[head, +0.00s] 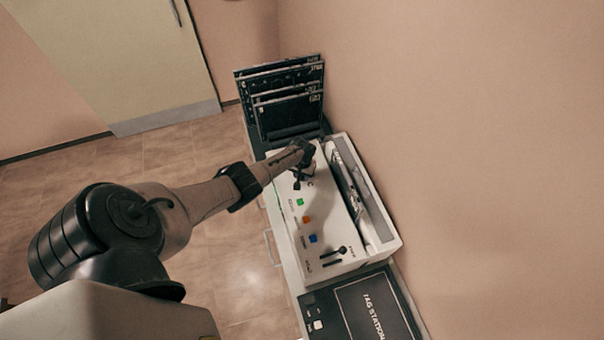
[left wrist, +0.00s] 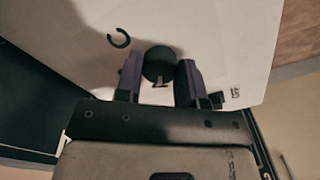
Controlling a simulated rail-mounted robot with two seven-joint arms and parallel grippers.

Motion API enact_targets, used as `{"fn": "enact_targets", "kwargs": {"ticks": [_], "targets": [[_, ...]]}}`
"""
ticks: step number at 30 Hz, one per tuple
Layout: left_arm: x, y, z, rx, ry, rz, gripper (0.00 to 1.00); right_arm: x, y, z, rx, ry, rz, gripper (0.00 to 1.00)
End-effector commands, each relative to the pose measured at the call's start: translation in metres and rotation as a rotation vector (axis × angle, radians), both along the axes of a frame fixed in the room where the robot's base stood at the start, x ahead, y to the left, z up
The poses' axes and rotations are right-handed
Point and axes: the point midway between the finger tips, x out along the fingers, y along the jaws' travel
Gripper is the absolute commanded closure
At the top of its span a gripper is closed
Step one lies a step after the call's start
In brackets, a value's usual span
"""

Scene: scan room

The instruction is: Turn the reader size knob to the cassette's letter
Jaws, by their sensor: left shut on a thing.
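The reader (head: 330,215) is a white box on the counter along the wall. Its dark round size knob (left wrist: 158,62) sits between the two fingers of my left gripper (left wrist: 159,78), which is shut on it. In the head view, my left gripper (head: 300,173) is at the far end of the reader's top and mostly hides the knob. A large black C-shaped mark (left wrist: 119,38) shows beside the knob, and a small mark (left wrist: 235,93) lies on the other side. Which letter the knob points to is unclear. Dark cassettes (head: 285,95) stand in a rack beyond the reader; their lettering is too small to read.
Green (head: 299,202), orange (head: 306,219) and blue (head: 313,238) buttons line the reader's top. A black lever (head: 342,250) is near its closer end. A long grey slot (head: 362,190) runs on the wall side. A tag station (head: 372,312) lies nearer. The wall is close on the right.

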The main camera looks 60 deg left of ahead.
Motion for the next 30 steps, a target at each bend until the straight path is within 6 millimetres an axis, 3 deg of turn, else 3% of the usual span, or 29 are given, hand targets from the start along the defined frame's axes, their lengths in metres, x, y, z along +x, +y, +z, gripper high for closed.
{"fn": "enact_targets", "kwargs": {"ticks": [14,15,21,30], "targets": [[-0.0001,0.0002,-0.0004,0.000,-0.001,0.011,0.88,-0.0002,-0.0031,-0.0001,-0.011,0.000,0.007,0.57],[-0.0001,0.0002,-0.0004,0.000,-0.001,0.011,0.60,-0.0002,-0.0031,-0.0001,-0.011,0.000,0.007,0.57],[-0.0002,0.0002,-0.0003,0.001,-0.001,0.010,0.41,-0.0002,-0.0028,0.0000,-0.009,0.000,0.006,0.57],[0.0000,0.0004,0.0016,0.001,-0.001,0.010,0.39,-0.0001,-0.0010,0.0012,-0.003,0.001,0.002,0.57]]}}
